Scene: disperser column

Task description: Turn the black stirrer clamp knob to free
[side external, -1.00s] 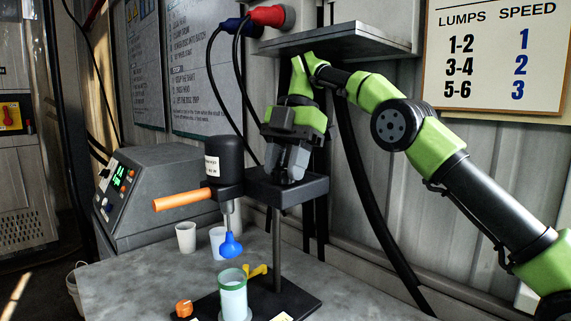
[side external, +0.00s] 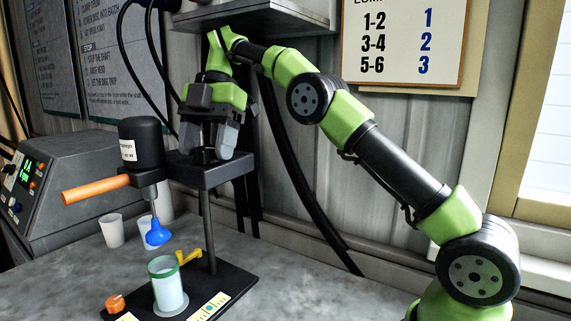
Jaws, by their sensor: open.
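The stirrer has a black motor head (side external: 141,143) with an orange handle (side external: 95,190) pointing left and a blue disc tool (side external: 158,233) hanging below. A dark clamp block (side external: 211,171) joins the head to the upright post. The black clamp knob (side external: 206,155) shows only in part on top of the block, between my gripper's fingers. My gripper (side external: 208,152) points down over the block, its grey fingers apart on either side of the knob. I cannot tell whether they touch it. The knob's turn position is hidden.
A yellow lever (side external: 190,258) and an orange knob (side external: 115,303) are nearby. White cups (side external: 111,230) stand behind. A grey control box (side external: 58,187) is at left, a shelf (side external: 255,18) above.

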